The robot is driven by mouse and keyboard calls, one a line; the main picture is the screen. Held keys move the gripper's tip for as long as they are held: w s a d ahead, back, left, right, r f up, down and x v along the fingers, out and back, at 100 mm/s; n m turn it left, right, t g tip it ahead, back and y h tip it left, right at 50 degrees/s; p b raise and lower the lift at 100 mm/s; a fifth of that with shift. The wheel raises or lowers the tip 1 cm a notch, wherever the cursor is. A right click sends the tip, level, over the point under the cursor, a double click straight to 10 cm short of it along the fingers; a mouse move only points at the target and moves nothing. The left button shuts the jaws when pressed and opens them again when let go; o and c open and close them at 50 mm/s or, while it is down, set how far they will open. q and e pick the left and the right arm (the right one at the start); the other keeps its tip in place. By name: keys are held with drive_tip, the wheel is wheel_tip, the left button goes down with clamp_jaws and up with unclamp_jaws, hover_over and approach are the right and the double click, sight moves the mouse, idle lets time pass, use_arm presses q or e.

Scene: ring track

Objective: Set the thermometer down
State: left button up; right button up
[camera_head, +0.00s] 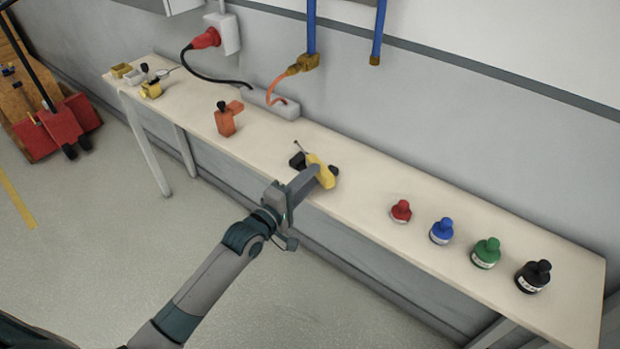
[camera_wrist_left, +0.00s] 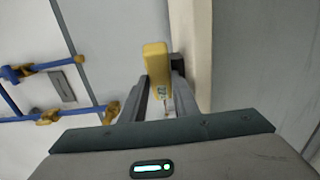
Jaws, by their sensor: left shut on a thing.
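The thermometer (camera_head: 321,173) has a yellow body and a thin dark probe pointing toward the back left. My left gripper (camera_head: 312,178) is shut on its body, over the middle of the long pale table (camera_head: 365,195). Dark parts (camera_head: 298,160) show on both sides of the yellow body; I cannot tell what they belong to. In the left wrist view the yellow body (camera_wrist_left: 156,62) stands between the two fingers of the left gripper (camera_wrist_left: 160,92), with small markings on its near end. I cannot tell whether the thermometer touches the table. My right gripper is not in view.
Red (camera_head: 401,211), blue (camera_head: 442,231), green (camera_head: 486,253) and black (camera_head: 533,276) bottles stand in a row on the right. An orange device (camera_head: 228,119) and a grey power strip (camera_head: 270,103) are left of the gripper. Table between gripper and red bottle is clear.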

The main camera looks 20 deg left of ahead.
use_arm(q)
drive_tip(key=shift+f, duration=0.1)
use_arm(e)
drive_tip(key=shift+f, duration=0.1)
use_arm(q)
drive_tip(key=o, duration=0.8)
drive_tip(key=shift+o, duration=0.2)
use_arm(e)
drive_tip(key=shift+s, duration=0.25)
use_arm(q)
drive_tip(key=shift+s+a, duration=0.1)
drive_tip(key=shift+s, duration=0.15)
drive_tip(key=b+v, duration=0.1)
drive_tip(key=v, duration=1)
drive_tip(key=shift+s, duration=0.25)
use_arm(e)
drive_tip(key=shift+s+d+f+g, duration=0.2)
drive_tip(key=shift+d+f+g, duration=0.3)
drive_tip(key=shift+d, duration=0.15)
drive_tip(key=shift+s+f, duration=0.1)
